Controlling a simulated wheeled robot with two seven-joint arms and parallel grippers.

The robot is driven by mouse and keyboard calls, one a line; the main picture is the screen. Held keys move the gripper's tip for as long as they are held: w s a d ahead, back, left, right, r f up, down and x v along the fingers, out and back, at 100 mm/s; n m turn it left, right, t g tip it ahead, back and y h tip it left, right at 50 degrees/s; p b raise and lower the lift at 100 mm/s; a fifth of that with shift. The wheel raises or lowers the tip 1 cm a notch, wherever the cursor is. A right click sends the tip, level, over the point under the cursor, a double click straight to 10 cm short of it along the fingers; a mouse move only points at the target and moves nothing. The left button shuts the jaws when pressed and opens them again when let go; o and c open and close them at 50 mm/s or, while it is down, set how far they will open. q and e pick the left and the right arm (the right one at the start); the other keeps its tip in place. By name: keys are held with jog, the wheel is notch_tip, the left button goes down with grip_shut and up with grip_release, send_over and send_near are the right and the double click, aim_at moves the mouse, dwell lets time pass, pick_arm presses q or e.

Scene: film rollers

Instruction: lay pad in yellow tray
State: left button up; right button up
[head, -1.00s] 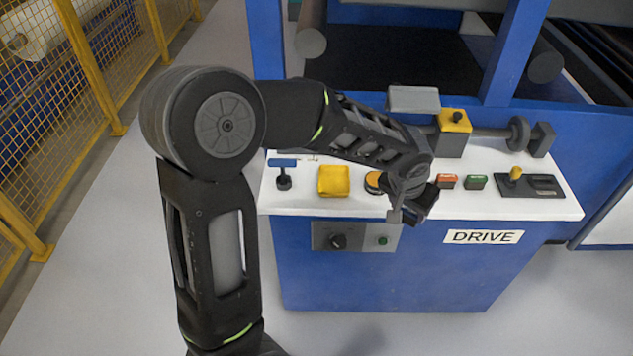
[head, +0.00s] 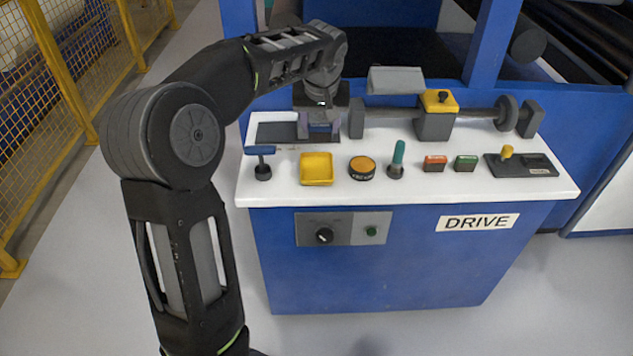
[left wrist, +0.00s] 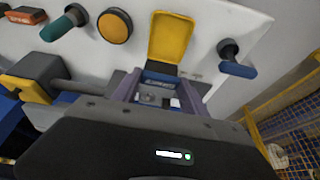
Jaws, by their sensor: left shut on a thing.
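The yellow tray (head: 317,170) is a small, shallow, empty square dish on the white console top; it also shows in the left wrist view (left wrist: 170,36). My left gripper (head: 319,131) is low over the back of the console, just behind the tray, fingers pointing down. In the left wrist view its two purple-grey fingers are shut on a small piece with a blue edge, which I take for the pad (left wrist: 162,78). The pad is mostly hidden by the hand in the head view. My right gripper is out of view.
A blue-handled lever (head: 261,160) stands left of the tray, a round orange button (head: 362,167) and a green-handled lever (head: 397,160) right of it. A dark flat plate (head: 275,132) lies at the back left. A shaft with a yellow-topped block (head: 438,102) runs along the back.

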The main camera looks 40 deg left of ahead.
aim_at(317, 141)
pick_arm(q)
jog(key=shift+s+a+r, duration=0.1)
jog(key=shift+a+r, duration=0.1)
jog(key=shift+a, duration=0.25)
jog(key=shift+f, duration=3.15)
jog(key=shift+f, duration=0.1)
jog(key=shift+f, duration=1.75)
jog(key=shift+f+b, duration=0.2)
jog(key=shift+b, duration=0.15)
jog(key=o, duration=1.5)
